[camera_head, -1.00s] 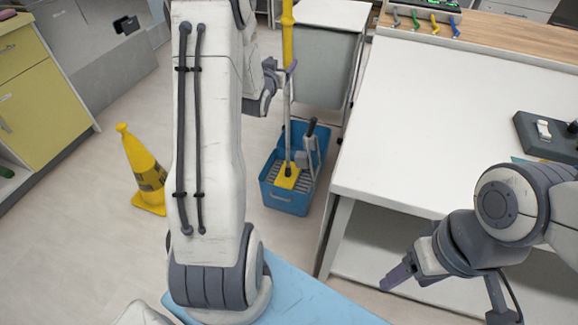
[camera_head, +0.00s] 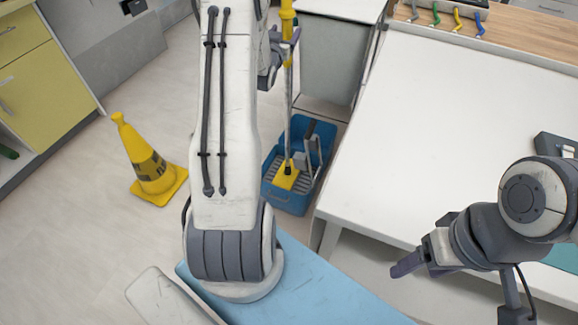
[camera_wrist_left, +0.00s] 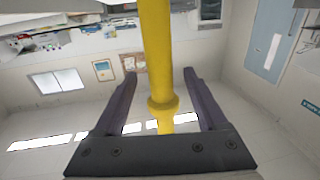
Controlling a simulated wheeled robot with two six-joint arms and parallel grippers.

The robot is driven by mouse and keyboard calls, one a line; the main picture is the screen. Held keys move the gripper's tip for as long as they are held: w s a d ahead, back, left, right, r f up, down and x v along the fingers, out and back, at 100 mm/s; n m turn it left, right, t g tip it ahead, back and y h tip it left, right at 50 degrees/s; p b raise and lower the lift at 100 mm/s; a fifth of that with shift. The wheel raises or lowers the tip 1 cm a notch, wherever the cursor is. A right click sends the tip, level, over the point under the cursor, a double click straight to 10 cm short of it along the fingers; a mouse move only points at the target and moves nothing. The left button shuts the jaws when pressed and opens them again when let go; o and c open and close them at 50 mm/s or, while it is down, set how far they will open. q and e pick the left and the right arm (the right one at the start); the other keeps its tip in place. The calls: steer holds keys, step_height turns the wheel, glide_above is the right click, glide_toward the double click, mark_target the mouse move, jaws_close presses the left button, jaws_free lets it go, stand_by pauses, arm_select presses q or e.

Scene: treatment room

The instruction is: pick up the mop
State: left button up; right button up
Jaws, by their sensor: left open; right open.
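The mop has a yellow upper handle (camera_head: 287,18), a grey shaft and a yellow head (camera_head: 285,176). It stands nearly upright with its head in the blue bucket (camera_head: 291,200). My left gripper (camera_head: 285,42) is at the upper handle, partly hidden behind my left arm. In the left wrist view the yellow handle (camera_wrist_left: 157,45) passes between the two spread dark fingers of my left gripper (camera_wrist_left: 158,78), with a gap on each side. My right gripper (camera_head: 403,267) is open and empty beside the white table's front edge, far from the mop.
A yellow wet-floor cone (camera_head: 150,165) stands on the floor at left. A grey bin or cart (camera_head: 330,60) stands behind the bucket. The white table (camera_head: 430,130) fills the right side. A light blue surface (camera_head: 310,290) lies in front. Floor is free between cone and bucket.

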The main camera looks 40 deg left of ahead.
arm_select(q)
steer(key=shift+p+x, duration=0.4)
steer(key=shift+x, duration=2.4)
steer(key=shift+r, duration=0.15)
jaws_close()
steer(key=shift+r, duration=0.2)
